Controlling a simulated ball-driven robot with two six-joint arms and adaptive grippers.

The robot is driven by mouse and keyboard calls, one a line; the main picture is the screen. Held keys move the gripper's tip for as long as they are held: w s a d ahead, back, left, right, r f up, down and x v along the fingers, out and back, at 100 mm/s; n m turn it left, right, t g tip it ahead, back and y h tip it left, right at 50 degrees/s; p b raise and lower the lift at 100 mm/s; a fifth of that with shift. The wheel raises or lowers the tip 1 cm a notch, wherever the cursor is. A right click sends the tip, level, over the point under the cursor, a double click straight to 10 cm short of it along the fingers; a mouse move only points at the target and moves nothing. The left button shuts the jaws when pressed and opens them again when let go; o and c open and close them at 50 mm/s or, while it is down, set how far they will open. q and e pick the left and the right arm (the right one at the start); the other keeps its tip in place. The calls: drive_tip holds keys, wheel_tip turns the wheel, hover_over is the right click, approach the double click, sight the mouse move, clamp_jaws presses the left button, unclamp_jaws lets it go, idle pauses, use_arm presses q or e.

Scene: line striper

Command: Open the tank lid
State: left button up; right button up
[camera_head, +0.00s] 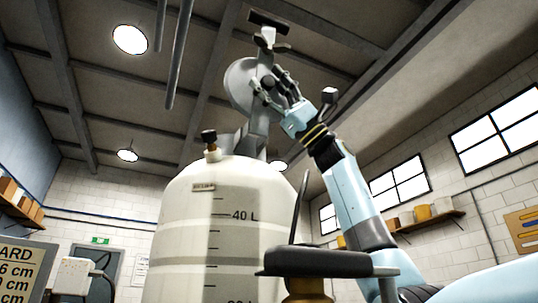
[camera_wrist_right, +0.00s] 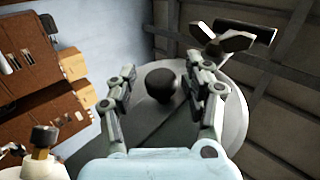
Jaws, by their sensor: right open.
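The white tank (camera_head: 205,245) with litre marks stands in the middle of the head view. Its round grey lid (camera_head: 238,88) is raised above the tank top and tilted up steeply; it also shows in the right wrist view (camera_wrist_right: 236,108). A black knob (camera_wrist_right: 161,84) on the lid lies between the fingers of my right gripper (camera_wrist_right: 164,78), with gaps on both sides. In the head view my right gripper (camera_head: 270,86) is open at the lid's face. I cannot tell whether any finger touches the lid. My left gripper is not in view.
A brass fitting with a dark cap (camera_head: 210,142) stands on the tank's shoulder. A grey T-shaped part (camera_head: 268,36) rises above the lid. A dark flat part (camera_head: 325,262) is in front of the tank at the right. Shelves (camera_head: 430,222) are on the far wall.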

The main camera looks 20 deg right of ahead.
drive_tip(key=shift+g, duration=0.3)
drive_tip(key=shift+d+f, duration=0.1)
drive_tip(key=shift+f, duration=0.05)
drive_tip(key=v, duration=1.1)
drive_tip(key=shift+d+f, duration=0.2)
